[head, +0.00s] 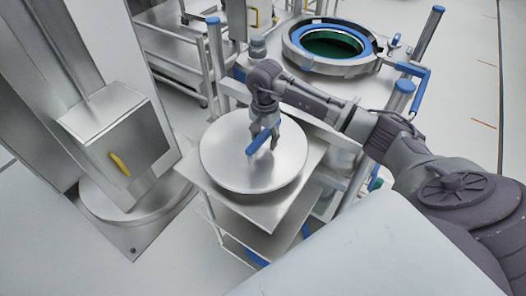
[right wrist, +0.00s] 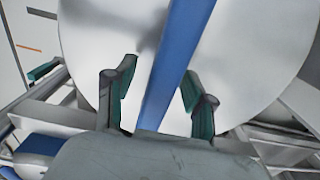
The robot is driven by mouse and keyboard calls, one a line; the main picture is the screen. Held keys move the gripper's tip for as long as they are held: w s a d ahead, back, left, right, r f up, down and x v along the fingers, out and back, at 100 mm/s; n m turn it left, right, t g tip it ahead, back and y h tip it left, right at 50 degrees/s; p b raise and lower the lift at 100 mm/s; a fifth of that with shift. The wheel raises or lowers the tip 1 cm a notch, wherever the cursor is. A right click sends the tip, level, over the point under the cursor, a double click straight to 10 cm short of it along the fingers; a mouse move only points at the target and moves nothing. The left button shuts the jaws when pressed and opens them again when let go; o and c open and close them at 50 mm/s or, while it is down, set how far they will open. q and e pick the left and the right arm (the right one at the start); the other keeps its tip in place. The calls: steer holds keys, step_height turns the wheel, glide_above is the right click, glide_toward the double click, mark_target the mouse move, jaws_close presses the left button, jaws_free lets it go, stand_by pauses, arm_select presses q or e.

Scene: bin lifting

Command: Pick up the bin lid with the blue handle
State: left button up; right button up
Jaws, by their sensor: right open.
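The bin lid (head: 222,160) is a round, flat silver disc lying on a small metal cart shelf in the head view. Its blue handle (head: 259,141) stands up near the middle of the lid. My right gripper (head: 265,132) is above the lid at the handle, with its fingers pointing down. In the right wrist view the blue handle (right wrist: 172,70) runs between the two open fingers of my right gripper (right wrist: 157,100), and a gap shows on both sides. The lid (right wrist: 100,35) fills the background there. My left gripper is not in view.
An open round bin port (head: 332,45) with a dark green inside and a blue ring is behind the cart (head: 305,165). A blue lever (head: 418,85) sticks out to its right. A large metal column with a yellow handle (head: 120,163) stands at the left.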

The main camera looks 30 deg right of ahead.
mark_target(264, 131)
steer(key=shift+c, duration=0.3)
jaws_close()
steer(key=shift+w+r, duration=0.15)
steer(key=shift+r+p, duration=0.3)
steer(key=shift+p, duration=0.2)
steer(key=shift+w+r+b, duration=0.1)
steer(key=shift+r+b, duration=0.05)
steer(key=shift+b, duration=0.15)
step_height(264, 131, up, 3)
steer(key=shift+r+b, duration=0.1)
steer(key=shift+b, duration=0.7)
steer(key=s+d+r+b, duration=0.4)
steer(key=s+d+r, duration=0.3)
steer(key=d, duration=0.2)
steer(key=shift+d+r, duration=0.2)
steer(key=shift+d, duration=0.05)
